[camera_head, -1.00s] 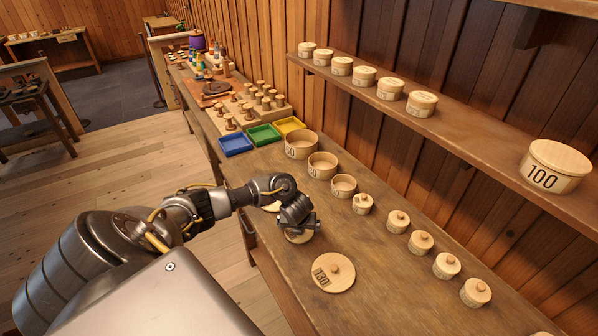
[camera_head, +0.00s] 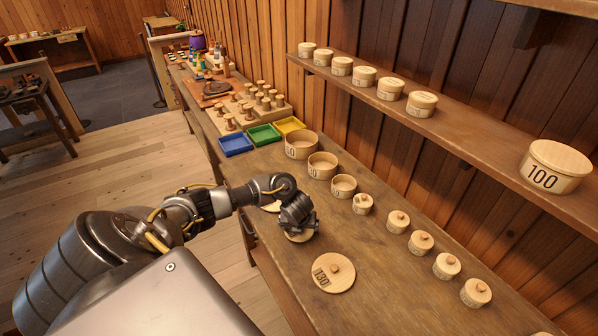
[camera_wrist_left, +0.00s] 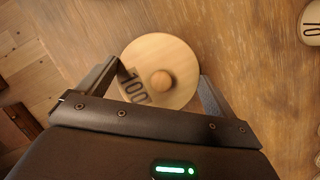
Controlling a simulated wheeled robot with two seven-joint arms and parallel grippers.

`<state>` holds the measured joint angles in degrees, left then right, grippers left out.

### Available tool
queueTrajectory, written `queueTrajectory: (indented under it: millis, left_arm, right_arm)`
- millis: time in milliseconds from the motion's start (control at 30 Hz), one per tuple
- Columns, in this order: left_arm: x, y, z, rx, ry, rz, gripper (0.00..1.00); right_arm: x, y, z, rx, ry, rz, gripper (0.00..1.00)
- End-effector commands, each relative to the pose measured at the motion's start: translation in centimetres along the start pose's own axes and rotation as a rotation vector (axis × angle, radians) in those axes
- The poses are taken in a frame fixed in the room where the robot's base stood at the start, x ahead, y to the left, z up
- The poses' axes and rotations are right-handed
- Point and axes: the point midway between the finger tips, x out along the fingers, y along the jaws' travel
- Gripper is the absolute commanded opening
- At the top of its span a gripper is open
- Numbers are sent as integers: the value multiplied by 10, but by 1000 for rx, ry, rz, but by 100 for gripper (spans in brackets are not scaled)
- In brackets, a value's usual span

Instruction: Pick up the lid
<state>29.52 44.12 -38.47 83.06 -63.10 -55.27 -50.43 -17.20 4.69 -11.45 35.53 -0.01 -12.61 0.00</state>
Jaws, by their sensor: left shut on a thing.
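A round pale wooden lid marked 100, with a small round knob, lies between the fingers of my left gripper (camera_wrist_left: 158,76). In the left wrist view the lid (camera_wrist_left: 160,48) shows with one finger at each side of its rim. In the head view my left gripper (camera_head: 299,226) is over this lid (camera_head: 300,238), low at the bench, and hides most of it. The gripper is shut on the lid. I cannot tell whether the lid is clear of the bench. My right gripper is not in view.
A lid marked 130 (camera_head: 333,272) lies nearer on the bench (camera_head: 400,300). Another lid (camera_head: 271,207) is partly hidden behind my arm. Open round boxes (camera_head: 322,166) and small lidded boxes (camera_head: 421,243) line the wall side. A box marked 100 (camera_head: 556,167) stands on the shelf.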

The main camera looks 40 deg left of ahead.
Motion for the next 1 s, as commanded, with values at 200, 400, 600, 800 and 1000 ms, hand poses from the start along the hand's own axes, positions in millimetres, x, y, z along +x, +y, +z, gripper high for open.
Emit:
queueTrajectory:
  millis: [200,400,600,800,1000]
  left_arm:
    - [-33,12,15,0,-6,0,70]
    - [-74,48,28,1,-8,0,70]
    - [-93,94,29,0,-6,5,70]
    - [-107,124,30,0,-3,3,70]
    - [-116,137,32,0,-2,1,70]
  right_arm:
    - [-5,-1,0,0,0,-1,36]
    - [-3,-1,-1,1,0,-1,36]
    - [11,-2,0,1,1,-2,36]
    - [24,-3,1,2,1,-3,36]
    - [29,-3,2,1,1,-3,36]
